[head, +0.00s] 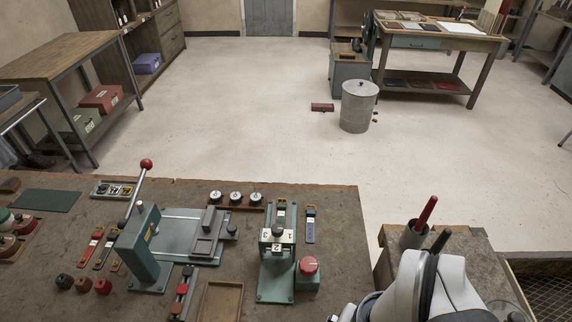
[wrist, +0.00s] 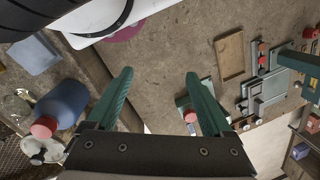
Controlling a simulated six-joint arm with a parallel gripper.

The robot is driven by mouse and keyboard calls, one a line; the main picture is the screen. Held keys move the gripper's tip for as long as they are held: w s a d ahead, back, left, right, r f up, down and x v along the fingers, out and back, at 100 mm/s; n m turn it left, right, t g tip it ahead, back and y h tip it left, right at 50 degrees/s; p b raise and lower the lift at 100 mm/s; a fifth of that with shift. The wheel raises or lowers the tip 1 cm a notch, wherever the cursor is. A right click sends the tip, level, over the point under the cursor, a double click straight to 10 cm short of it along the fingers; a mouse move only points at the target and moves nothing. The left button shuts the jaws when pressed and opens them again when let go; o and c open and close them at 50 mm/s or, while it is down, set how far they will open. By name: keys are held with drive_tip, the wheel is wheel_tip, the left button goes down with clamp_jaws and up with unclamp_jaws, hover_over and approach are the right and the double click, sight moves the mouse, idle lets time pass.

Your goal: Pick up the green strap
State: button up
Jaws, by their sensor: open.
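I cannot single out the green strap with certainty. In the head view, several narrow straps lie on the bench: a red one (head: 91,245), a dark one (head: 105,250) beside it, and a blue one (head: 310,226) right of the small green press (head: 275,265). A strap-like piece (head: 281,212) at the back of that press is too small for me to tell its colour. My gripper (wrist: 159,73) shows in the wrist view with its two green fingers wide apart. It is open and empty above bare bench top. In the head view the gripper is out of sight.
A green lever machine (head: 145,250) with a red-knobbed handle stands left of the press. A shallow wooden tray (head: 220,302) lies at the front, also in the wrist view (wrist: 229,57). A tool cup (head: 413,236) stands right.

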drive_tip(key=shift+c, duration=0.2)
drive_tip(key=shift+c, duration=0.6)
drive_tip(key=n+t+h, duration=0.2)
drive_tip(key=n+t, duration=0.3)
drive_tip(key=n, duration=0.1)
hover_over(282, 203)
drive_tip(key=s, duration=0.6)
wheel_tip(282, 203, down, 6)
drive_tip(key=r, duration=0.1)
drive_tip(key=x, duration=1)
drive_tip(key=s+x, duration=0.1)
drive_tip(key=x, duration=0.4)
drive_tip(key=shift+w+a+f, duration=0.1)
drive_tip(key=shift+a+f, duration=0.05)
drive_tip(key=shift+f, duration=0.35)
clamp_jaws()
